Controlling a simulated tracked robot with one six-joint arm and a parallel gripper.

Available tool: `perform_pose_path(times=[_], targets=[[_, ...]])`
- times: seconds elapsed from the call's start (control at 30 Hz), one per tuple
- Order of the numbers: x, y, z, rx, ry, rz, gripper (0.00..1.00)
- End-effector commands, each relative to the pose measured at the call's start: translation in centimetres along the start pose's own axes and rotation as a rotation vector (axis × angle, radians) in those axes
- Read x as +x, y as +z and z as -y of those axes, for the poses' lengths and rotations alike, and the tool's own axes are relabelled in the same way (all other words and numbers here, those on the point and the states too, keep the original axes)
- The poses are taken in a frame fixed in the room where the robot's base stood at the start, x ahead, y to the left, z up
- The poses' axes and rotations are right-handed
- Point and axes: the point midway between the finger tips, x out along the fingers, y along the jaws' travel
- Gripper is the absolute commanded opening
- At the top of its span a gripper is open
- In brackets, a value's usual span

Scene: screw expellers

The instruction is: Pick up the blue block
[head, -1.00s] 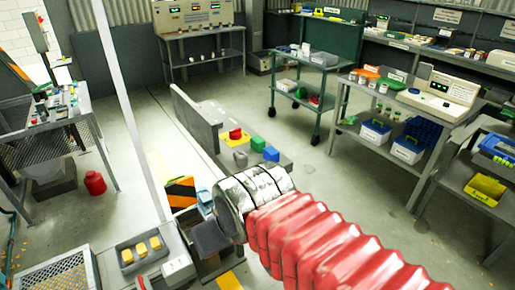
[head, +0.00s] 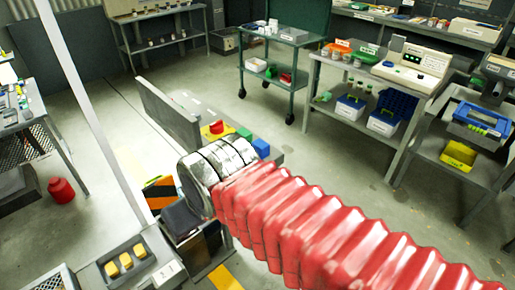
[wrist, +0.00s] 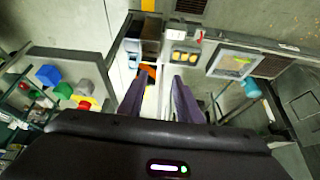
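The blue block (head: 261,147) sits on a low grey bench with a raised back panel (head: 168,118), at the end of a row of coloured pieces. In the wrist view the blue block (wrist: 47,75) is at the left, well to the side of my gripper. My gripper (wrist: 157,88) shows two dark fingers spread apart with nothing between them, so it is open and empty. The green block (head: 244,134) is beside the blue block, and a red piece (head: 216,127) is farther left. My red-sleeved arm covers part of the bench in the head view.
A tray of yellow blocks (head: 125,262) stands at the lower left. A red canister (head: 61,190) is on the floor. A green trolley (head: 290,75) and a bench with blue bins (head: 385,120) stand beyond. The floor right of the low bench is clear.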

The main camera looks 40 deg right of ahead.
Motion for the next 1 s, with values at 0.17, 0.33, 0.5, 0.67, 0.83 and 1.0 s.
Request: perform_pose_path(times=[0.17, 0.33, 0.5, 0.67, 0.83, 1.0], targets=[[0.0, 0.0, 0.0, 0.004, -0.001, 0.002, 0.38], [0.6, 0.2, -0.4, 0.087, -0.01, 0.031, 0.5], [1.9, 0.7, -1.7, 0.316, -0.039, 0.101, 0.52], [3.5, 1.1, -2.7, 0.613, -0.079, 0.181, 0.52], [4.9, 1.0, -4.0, 0.937, -0.129, 0.253, 0.52], [6.1, 0.5, -5.8, 1.266, -0.187, 0.312, 0.52]])
